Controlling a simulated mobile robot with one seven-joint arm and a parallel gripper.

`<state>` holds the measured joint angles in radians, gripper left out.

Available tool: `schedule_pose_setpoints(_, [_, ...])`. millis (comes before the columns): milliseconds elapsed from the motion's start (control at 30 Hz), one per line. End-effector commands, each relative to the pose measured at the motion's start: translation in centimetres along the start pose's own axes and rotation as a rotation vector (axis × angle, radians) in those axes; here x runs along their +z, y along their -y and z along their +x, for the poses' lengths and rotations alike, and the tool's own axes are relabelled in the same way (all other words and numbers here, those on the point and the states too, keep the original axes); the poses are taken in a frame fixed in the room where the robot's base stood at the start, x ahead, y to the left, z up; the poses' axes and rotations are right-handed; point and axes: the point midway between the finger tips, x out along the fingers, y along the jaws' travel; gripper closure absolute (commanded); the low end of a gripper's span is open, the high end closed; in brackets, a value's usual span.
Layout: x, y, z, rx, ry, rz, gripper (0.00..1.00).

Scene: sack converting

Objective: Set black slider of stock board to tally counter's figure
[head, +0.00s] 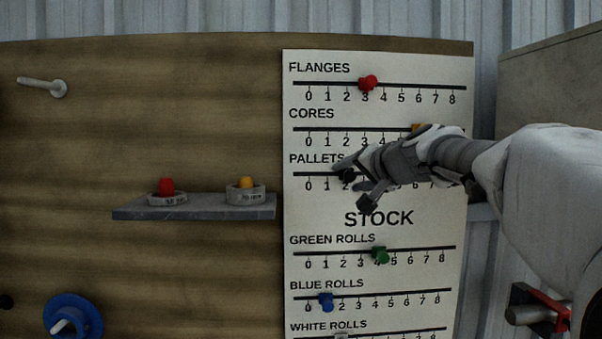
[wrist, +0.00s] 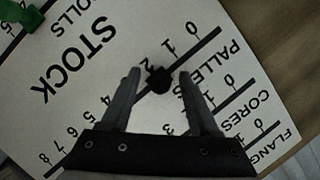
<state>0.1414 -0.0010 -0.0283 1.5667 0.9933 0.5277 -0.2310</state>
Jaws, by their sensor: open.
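The stock board (head: 380,200) is a white panel with several numbered scales. Its black slider (head: 347,175) sits on the PALLETS scale at about 2. In the wrist view the black slider (wrist: 159,81) also stands beside the 2. My gripper (head: 355,184) is open in front of the board, with its fingers on either side of the slider. In the wrist view the slider shows between the fingertips of my gripper (wrist: 159,74), with gaps on both sides. I cannot make out a tally counter in either view.
A red slider (head: 368,82) is above, a yellow one (head: 417,127) partly behind my arm, and green (head: 380,255) and blue (head: 326,302) ones below. A grey shelf (head: 195,210) left of the board bears two round pieces with red and yellow knobs.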

Motion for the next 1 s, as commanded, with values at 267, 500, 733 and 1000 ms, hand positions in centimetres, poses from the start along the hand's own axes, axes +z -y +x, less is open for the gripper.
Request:
schedule_pose_setpoints(267, [0.03,0.00,0.51,0.000,0.000,0.000,0.39])
schedule_pose_setpoints(500, [0.03,0.00,0.48,0.000,0.000,0.000,0.66])
schedule_pose_setpoints(733, [0.03,-0.01,0.47,0.000,0.000,0.000,1.00])
schedule_pose_setpoints(1000, [0.03,-0.01,0.47,0.000,0.001,0.000,1.00])
